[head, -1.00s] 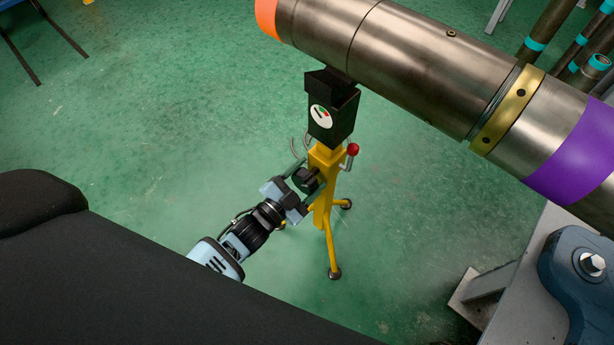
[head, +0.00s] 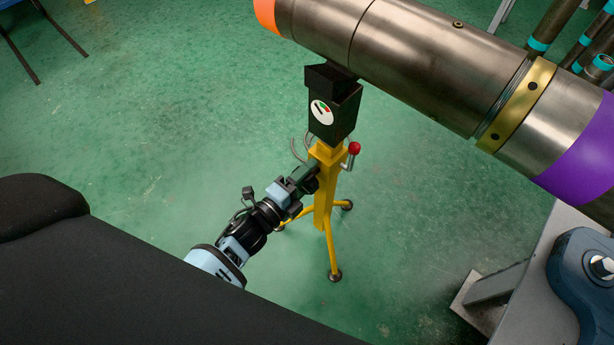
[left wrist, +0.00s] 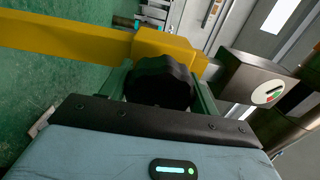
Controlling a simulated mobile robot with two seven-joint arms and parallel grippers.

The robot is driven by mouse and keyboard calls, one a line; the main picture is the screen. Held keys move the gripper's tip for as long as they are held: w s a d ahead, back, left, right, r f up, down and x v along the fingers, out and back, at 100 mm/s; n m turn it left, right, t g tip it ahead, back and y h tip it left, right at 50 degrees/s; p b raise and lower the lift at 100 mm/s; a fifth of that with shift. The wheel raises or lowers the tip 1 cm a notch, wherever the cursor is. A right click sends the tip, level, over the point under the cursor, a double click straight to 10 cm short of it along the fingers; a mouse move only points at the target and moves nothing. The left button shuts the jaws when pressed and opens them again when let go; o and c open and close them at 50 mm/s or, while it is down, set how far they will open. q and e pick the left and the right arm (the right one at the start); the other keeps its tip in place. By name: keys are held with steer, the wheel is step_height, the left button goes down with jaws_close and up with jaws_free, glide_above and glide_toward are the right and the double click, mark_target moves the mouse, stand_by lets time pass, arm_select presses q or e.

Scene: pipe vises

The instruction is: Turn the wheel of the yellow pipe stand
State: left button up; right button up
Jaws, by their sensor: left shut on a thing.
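The yellow pipe stand (head: 324,205) stands upright on the floor, with a black head that carries a gauge-like dial. Its black knobbed wheel (left wrist: 160,82) shows in the left wrist view, with a finger of my gripper on either side. My left gripper (head: 306,177) is shut on the wheel from the left side of the stand. In the head view the fingers hide most of the wheel. The yellow post (left wrist: 165,45) lies just behind the wheel in the left wrist view. My right gripper is not in view.
A large steel pipe (head: 430,60) passes over the stand's head. A red-knobbed lever (head: 354,149) sits on the stand's right side. A grey metal structure (head: 520,290) stands at the lower right. The green floor left of the stand is clear.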

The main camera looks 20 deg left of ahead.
arm_select(q)
steer(key=m+b, duration=0.1)
steer(key=m, duration=0.3)
steer(key=shift+f+m, duration=0.1)
steer(key=shift+m, duration=0.2)
steer(key=m+b, duration=0.2)
steer(key=m, duration=0.1)
steer(key=shift+m, duration=0.4)
steer(key=m+b, duration=0.1)
steer(key=m, duration=0.3)
steer(key=shift+b, duration=0.4)
steer(key=m+b, duration=0.1)
steer(key=m, duration=0.2)
steer(key=shift+d+m, duration=0.1)
steer(key=shift+m, duration=0.2)
steer(key=shift+m+b, duration=0.3)
steer(key=shift+m, duration=0.6)
steer(key=shift+s, duration=0.1)
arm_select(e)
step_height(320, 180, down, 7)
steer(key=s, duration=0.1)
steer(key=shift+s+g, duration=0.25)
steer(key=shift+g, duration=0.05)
arm_select(q)
steer(key=shift+m, duration=0.3)
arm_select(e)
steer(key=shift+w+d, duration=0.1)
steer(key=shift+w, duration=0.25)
